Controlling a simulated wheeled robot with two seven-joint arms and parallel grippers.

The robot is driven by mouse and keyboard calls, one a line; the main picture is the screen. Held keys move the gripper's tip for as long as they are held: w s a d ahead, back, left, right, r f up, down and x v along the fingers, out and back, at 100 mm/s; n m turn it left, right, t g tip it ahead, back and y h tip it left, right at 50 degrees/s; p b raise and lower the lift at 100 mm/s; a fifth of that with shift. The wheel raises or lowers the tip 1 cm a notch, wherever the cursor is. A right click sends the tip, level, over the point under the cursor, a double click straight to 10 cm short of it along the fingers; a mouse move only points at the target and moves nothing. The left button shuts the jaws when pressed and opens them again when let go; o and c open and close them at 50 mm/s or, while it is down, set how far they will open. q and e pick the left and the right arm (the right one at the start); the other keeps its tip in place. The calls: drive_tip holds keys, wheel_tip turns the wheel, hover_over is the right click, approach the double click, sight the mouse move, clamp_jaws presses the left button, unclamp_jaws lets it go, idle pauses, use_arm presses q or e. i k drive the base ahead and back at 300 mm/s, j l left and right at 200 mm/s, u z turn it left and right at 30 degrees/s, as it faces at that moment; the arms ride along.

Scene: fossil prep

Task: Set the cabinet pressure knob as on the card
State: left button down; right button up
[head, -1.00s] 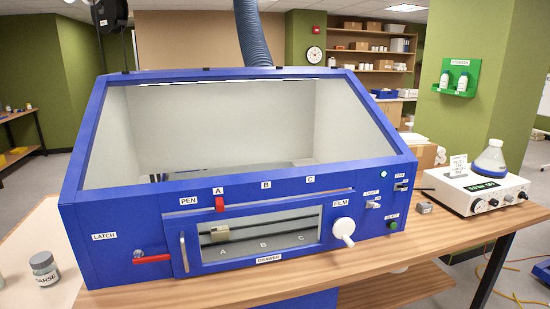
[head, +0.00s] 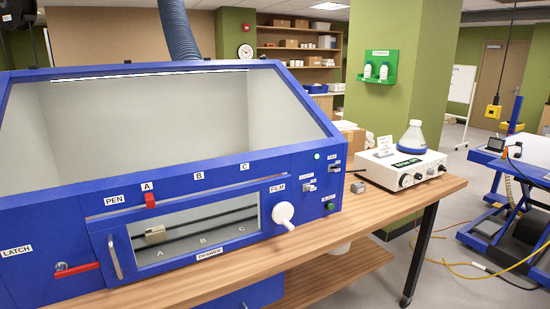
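The blue cabinet (head: 60,222) fills the left of the head view. Its front has a white knob with a handle (head: 284,214) by the FILM label, a red slider (head: 150,200) under the letter A, a red latch lever (head: 77,269) and a green button (head: 330,206). A white control box (head: 375,172) stands to its right, with several small knobs (head: 405,181) on its front and a dark display. A small printed card (head: 385,145) stands on top of it; its text is too small to read. I cannot make out a pressure label. Neither gripper is in view.
A flask with a blue base (head: 413,139) stands on the control box. A small grey block (head: 358,187) lies on the wooden bench (head: 385,215) between cabinet and box. A blue lift cart (head: 500,200) and a yellow cable (head: 450,262) are on the right floor.

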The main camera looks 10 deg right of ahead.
sight(418, 176)
drive_tip(key=z, duration=1.2)
